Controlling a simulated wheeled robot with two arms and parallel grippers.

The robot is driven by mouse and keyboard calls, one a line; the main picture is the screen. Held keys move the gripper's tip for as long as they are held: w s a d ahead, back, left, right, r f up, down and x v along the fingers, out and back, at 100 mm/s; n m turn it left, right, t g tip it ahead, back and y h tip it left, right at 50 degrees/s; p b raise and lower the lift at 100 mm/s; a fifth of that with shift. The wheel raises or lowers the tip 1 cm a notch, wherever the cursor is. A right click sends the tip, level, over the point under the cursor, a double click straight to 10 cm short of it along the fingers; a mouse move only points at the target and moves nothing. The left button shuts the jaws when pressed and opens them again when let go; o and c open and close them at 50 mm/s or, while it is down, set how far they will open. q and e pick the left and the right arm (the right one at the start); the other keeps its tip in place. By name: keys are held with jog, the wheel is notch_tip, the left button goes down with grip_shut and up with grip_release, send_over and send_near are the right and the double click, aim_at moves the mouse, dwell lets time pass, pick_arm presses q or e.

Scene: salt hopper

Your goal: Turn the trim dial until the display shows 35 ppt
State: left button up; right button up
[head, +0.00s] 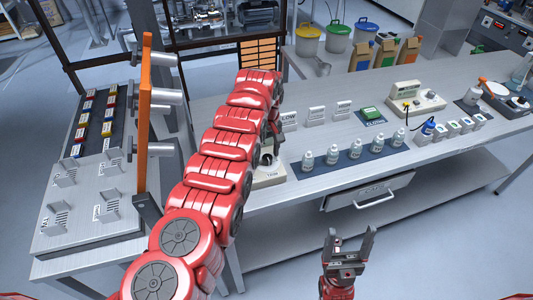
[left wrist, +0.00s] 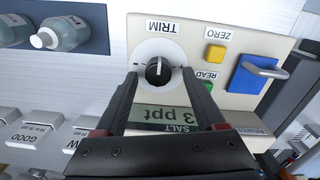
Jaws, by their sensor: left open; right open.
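The salt meter (head: 270,181) is a cream box on the bench, partly hidden by my left arm in the head view. In the left wrist view the meter (left wrist: 228,42) appears upside down. Its trim dial (left wrist: 158,69) is a black knob with a white pointer line on a white disc. The display (left wrist: 165,116) shows "3 ppt"; a finger may cover part of it. My left gripper (left wrist: 160,77) is open, with its fingers on either side of the knob; contact cannot be told. My right gripper (head: 350,243) is open and empty in front of the bench.
A yellow button (left wrist: 215,53), a green button and a blue part (left wrist: 256,75) with a handle sit beside the dial. White bottles (head: 331,154) stand on a blue mat right of the meter. Small label cards stand behind them. A drawer (head: 370,192) hangs below the bench.

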pick_arm(q)
jog(key=shift+d+f, duration=0.15)
jog(key=shift+f, duration=0.05)
grip_shut()
jog(key=shift+m, duration=0.3)
jog(key=shift+f+m+b, duration=0.15)
jog(key=shift+m+b, duration=0.3)
jog(key=shift+m, duration=0.45)
jog(key=m+b, duration=0.3)
jog(key=m, duration=0.1)
jog(key=shift+b, duration=0.35)
jog(key=shift+m+b, duration=0.65)
jog(key=shift+m, duration=0.75)
